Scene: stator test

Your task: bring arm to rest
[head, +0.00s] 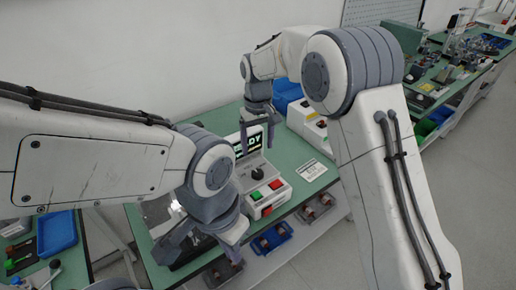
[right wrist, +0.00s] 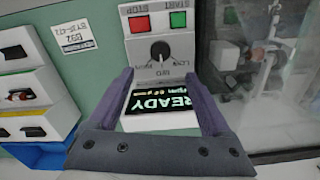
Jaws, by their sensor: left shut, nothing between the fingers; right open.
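My left gripper (head: 232,236) is low in the head view, shut and empty, over the front edge of the green bench (head: 313,190). My right gripper (head: 258,135) is open and empty in front of the tester's screen. In the right wrist view the right gripper (right wrist: 166,95) has its two fingers wide apart, framing the lit READY screen (right wrist: 160,104). The tester (head: 252,186) is a grey-white box with a black knob (right wrist: 160,50), a red button (right wrist: 139,24) and a green button (right wrist: 178,19). Whether the right fingers touch it cannot be told.
A printed card (head: 312,171) lies on the bench right of the tester. White and yellow drawers (head: 307,124) and blue bins (head: 284,97) stand behind. Blue trays (head: 271,238) sit on a lower shelf. A clear-walled machine (right wrist: 265,75) is at right in the wrist view.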

